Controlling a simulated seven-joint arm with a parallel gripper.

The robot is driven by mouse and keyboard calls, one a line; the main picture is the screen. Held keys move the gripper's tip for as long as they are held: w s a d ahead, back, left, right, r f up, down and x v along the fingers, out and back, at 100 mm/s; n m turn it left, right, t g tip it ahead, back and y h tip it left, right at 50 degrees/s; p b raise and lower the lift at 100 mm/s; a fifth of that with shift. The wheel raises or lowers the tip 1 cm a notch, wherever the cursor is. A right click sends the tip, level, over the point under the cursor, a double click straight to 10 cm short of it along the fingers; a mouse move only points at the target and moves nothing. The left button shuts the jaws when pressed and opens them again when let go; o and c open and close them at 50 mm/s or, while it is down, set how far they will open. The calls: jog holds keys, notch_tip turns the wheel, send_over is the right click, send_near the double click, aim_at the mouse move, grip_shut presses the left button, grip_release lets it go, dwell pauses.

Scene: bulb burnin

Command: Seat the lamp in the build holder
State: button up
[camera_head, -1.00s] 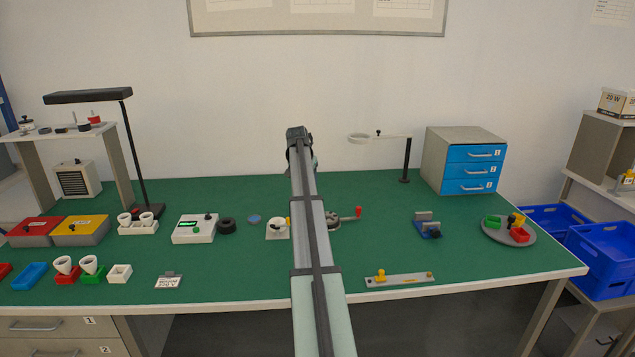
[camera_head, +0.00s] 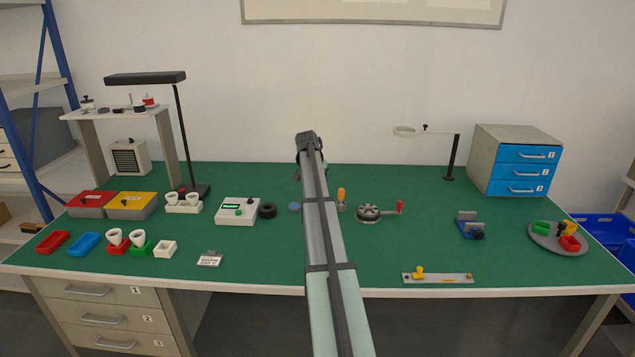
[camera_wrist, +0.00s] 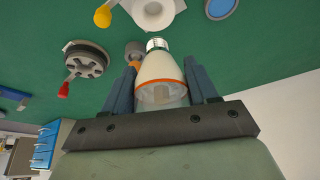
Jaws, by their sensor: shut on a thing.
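My gripper (camera_wrist: 162,84) is shut on the lamp (camera_wrist: 160,68), a white bulb with an orange ring and a metal screw base. In the wrist view the lamp's base points toward the top of the picture, and its lower part sits between the two dark fingers. A white round holder with a central opening (camera_wrist: 152,14) and a yellow knob (camera_wrist: 103,17) lies beyond the lamp's base, apart from it. I cannot tell for sure that this is the build holder. In the head view my arm hides the fingers, the lamp and most of this holder.
A grey round device with a red-knobbed crank (camera_head: 368,213) stands just right of my arm. A blue disc (camera_head: 294,207), a black ring (camera_head: 268,210) and a white box with a display (camera_head: 237,211) lie left of it. The front middle of the green table (camera_head: 260,275) is clear.

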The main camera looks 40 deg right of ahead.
jog(key=shift+m, duration=0.5)
jog(key=shift+f, duration=0.15)
jog(key=shift+d+f, duration=0.1)
jog(key=shift+f, duration=2.7)
jog(key=shift+f, duration=1.5)
jog(key=o, duration=1.4)
jog(key=v, duration=1.4)
jog(key=shift+w+f, duration=0.1)
jog(key=shift+w, duration=0.05)
